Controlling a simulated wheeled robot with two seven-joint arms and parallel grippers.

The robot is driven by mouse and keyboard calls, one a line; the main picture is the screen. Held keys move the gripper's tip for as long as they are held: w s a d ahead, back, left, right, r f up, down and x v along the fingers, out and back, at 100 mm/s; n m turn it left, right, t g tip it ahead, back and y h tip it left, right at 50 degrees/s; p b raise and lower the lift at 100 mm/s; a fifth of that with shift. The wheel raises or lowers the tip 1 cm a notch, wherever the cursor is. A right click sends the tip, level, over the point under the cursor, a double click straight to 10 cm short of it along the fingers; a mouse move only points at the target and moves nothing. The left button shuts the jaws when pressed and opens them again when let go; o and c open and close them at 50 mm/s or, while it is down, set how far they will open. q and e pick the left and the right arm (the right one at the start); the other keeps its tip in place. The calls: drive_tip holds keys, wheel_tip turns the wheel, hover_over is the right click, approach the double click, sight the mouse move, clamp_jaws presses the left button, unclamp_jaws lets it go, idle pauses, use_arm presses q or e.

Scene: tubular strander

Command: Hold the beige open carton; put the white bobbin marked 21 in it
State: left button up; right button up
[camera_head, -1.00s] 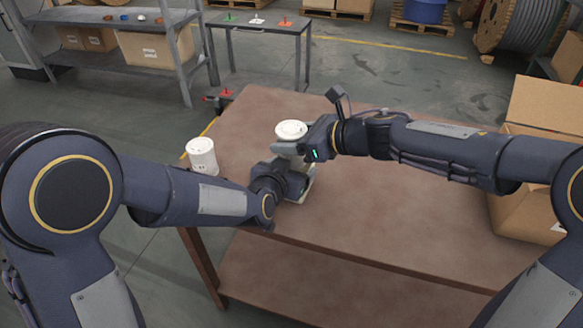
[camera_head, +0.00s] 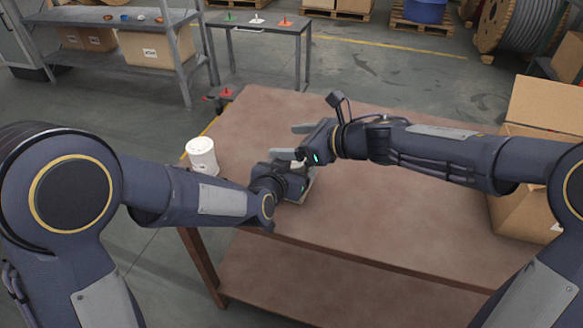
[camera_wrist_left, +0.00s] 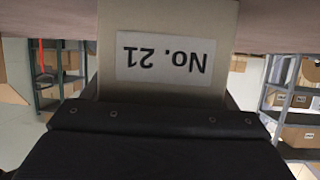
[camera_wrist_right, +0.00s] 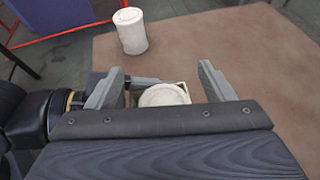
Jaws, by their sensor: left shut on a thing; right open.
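The beige carton, mostly hidden by my grippers in the head view, shows in the left wrist view (camera_wrist_left: 165,18) with a "No. 21" label seen upside down. My left gripper (camera_head: 298,184) is shut on the carton at the table's near left part. A white bobbin (camera_wrist_right: 165,95) sits inside the carton's open top in the right wrist view; its marking is not visible. My right gripper (camera_wrist_right: 162,72) is open, its fingers apart on either side above the bobbin. It also shows over the carton in the head view (camera_head: 296,141).
Another white bobbin (camera_head: 202,156) stands upright at the brown table's (camera_head: 400,220) left edge, its marking unreadable. A large open cardboard box (camera_head: 525,205) stands at the table's right. The table's middle is clear.

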use_arm(q)
drive_tip(key=shift+w, duration=0.1)
use_arm(e)
drive_tip(key=v, duration=1.2)
